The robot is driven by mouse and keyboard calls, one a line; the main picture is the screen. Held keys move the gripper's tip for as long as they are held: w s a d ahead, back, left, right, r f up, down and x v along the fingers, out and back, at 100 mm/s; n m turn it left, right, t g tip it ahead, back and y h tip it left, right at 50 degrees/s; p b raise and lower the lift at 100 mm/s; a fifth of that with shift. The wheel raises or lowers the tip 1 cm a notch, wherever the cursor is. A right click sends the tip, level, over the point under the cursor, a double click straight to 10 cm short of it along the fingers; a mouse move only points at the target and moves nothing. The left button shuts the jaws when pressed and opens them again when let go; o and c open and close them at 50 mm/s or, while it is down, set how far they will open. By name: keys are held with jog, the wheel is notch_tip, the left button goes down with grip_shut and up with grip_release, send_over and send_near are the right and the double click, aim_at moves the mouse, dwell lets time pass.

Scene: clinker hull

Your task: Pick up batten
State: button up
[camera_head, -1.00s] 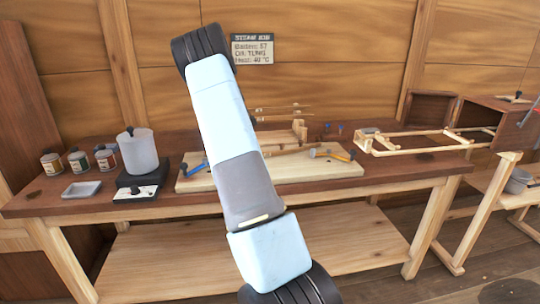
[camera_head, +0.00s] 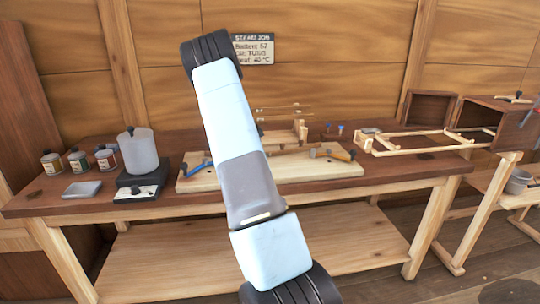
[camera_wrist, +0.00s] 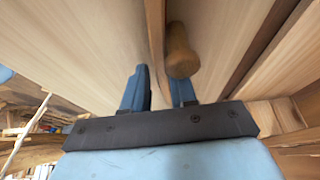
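Thin pale battens (camera_head: 285,108) lie across a small wooden rack (camera_head: 300,130) at the back of the bench in the head view. My arm crosses in front of the rack's left part and hides some of it. My gripper (camera_wrist: 159,78) shows in the wrist view with its two blue fingers apart. Pale wooden boards fill the view beyond the fingers. A rounded wooden peg or handle (camera_wrist: 181,52) is just beyond the right finger. A narrow wooden edge runs toward the gap; I cannot tell whether it is a batten. My gripper is not visible in the head view.
A pale board (camera_head: 320,171) on the bench bears a mallet (camera_head: 333,152) and blue-handled tools. A white pot (camera_head: 138,150) on a dark heater, several jars and a grey tray (camera_head: 82,190) stand left. A wooden frame (camera_head: 415,147) lies right. The lower shelf is bare.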

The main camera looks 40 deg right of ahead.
grip_shut()
